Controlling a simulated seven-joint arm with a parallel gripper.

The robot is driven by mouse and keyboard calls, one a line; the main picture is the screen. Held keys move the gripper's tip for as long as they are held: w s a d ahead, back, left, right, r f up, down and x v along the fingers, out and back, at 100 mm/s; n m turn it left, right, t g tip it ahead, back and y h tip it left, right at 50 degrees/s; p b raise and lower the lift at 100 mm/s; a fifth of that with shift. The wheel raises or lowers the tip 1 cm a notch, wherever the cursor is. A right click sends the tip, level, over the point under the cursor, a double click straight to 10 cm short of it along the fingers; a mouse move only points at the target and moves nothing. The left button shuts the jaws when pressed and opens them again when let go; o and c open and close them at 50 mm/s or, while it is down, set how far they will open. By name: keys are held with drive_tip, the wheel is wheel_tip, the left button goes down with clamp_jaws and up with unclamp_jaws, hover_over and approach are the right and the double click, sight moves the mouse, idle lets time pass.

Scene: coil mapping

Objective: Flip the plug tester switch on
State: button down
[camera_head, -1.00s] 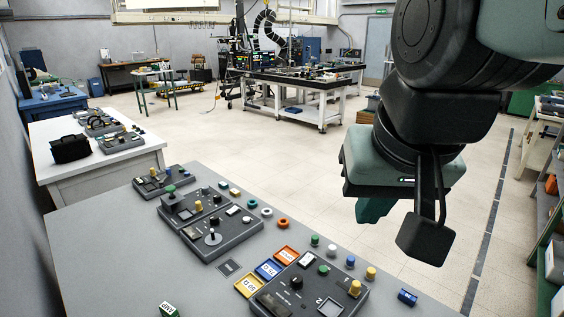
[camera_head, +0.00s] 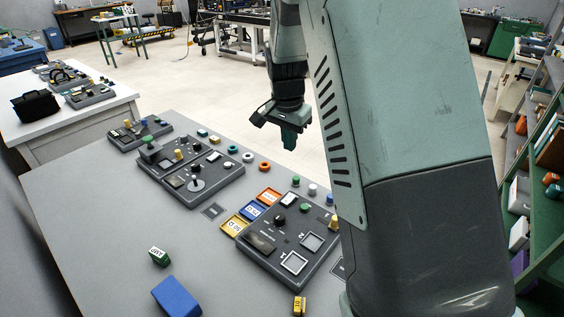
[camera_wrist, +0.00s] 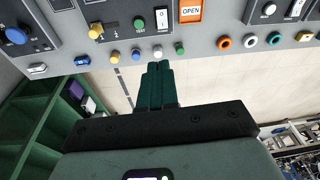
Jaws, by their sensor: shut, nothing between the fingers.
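A dark grey panel (camera_head: 262,262) sits on the near part of the table, with a black knob, a green button, a white rocker switch (camera_head: 289,199), a dark display and two square recesses. In the wrist view, the white switch (camera_wrist: 162,20) shows beside a green button and a yellow knob. I cannot tell which panel is the plug tester or whether the switch is on. My gripper (camera_head: 290,141) is shut and empty, beyond the table's far edge. In the wrist view its fingers (camera_wrist: 158,68) point at the row of small knobs, apart from the panel.
More panels (camera_head: 203,180) stand at the table's far left. Orange, blue and yellow cards (camera_head: 251,211) lie beside the near panel. Small coloured knobs and rings (camera_head: 264,166) line the far edge. A blue block (camera_head: 177,296) lies at the front. Green shelves (camera_wrist: 45,125) stand to one side.

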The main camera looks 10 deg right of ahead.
drive_tip(key=m, duration=0.1)
hover_over(291, 195)
drive_tip(key=s+a, duration=0.2)
wheel_tip(291, 195, down, 7)
drive_tip(key=shift+r+g, duration=0.2)
drive_tip(key=shift+g, duration=0.1)
drive_tip(key=shift+w+f, duration=0.1)
drive_tip(key=f, duration=0.4)
drive_tip(key=w+d+f, duration=0.1)
drive_tip(key=f, duration=0.8)
drive_tip(key=shift+w+d+f, duration=0.25)
drive_tip(key=shift+d+f, duration=0.05)
